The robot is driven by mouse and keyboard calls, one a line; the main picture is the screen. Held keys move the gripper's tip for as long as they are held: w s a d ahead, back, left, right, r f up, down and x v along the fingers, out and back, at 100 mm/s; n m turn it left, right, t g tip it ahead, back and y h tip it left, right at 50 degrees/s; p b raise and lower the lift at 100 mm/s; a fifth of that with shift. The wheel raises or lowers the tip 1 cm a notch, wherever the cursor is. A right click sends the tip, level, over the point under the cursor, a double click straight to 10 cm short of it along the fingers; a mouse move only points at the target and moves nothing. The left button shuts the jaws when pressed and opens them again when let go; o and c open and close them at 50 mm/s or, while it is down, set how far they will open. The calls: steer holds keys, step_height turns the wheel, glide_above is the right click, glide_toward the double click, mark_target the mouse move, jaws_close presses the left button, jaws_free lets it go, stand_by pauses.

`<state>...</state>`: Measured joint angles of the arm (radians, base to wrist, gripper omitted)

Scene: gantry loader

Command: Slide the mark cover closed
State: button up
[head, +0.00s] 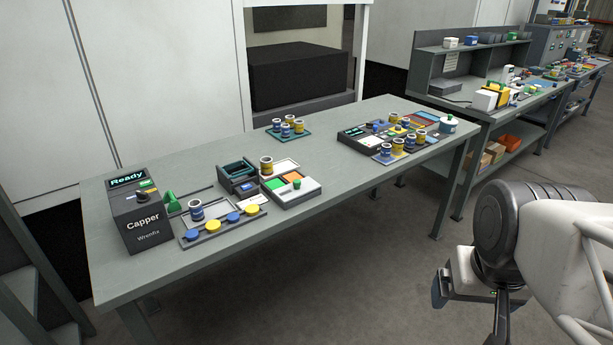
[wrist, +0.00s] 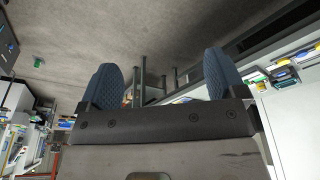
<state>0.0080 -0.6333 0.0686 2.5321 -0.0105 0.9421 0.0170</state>
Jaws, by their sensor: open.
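I cannot tell for sure which part is the mark cover, as no label for it is readable. A dark open-topped box with teal edges (head: 238,173) stands mid-table. A green bracket (head: 171,201) sits by a thin dark rail next to the Capper. My gripper (head: 468,300) is off the table at the lower right, far from these parts. In the wrist view my gripper (wrist: 160,88) has its two blue pads wide apart with nothing between them.
The black Capper (head: 142,218), reading "Ready", stands at the table's left end. A strip of blue and yellow caps (head: 222,228) lies beside it. Tins on a teal tray (head: 289,132) are at the back. A dark panel (head: 360,137) and more tins fill the right end.

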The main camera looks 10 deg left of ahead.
steer(key=shift+w+r, duration=0.1)
steer(key=shift+w, duration=0.15)
steer(key=c, duration=0.5)
steer(key=w+a+r+n, duration=0.1)
steer(key=w, duration=0.4)
steer(key=w+a+r+n, duration=0.1)
steer(key=w+a+r, duration=0.1)
steer(key=w, duration=0.3)
steer(key=w+a+r+n, duration=0.1)
steer(key=w+n, duration=0.1)
steer(key=w, duration=0.4)
steer(key=shift+w+a+r+g, duration=0.1)
steer(key=shift+a+r+g, duration=0.05)
steer(key=shift+a+g, duration=0.2)
steer(key=shift+c, duration=0.2)
steer(key=n+g, duration=0.2)
steer(key=n, duration=1)
glide_above(297, 181)
steer(key=f, duration=1.6)
steer(key=shift+d+f, duration=0.2)
steer(key=shift+d, duration=0.05)
steer(key=shift+w+a+f, duration=0.1)
steer(key=shift+a+f, duration=0.15)
steer(key=shift+f, duration=0.1)
steer(key=shift+f, duration=3.8)
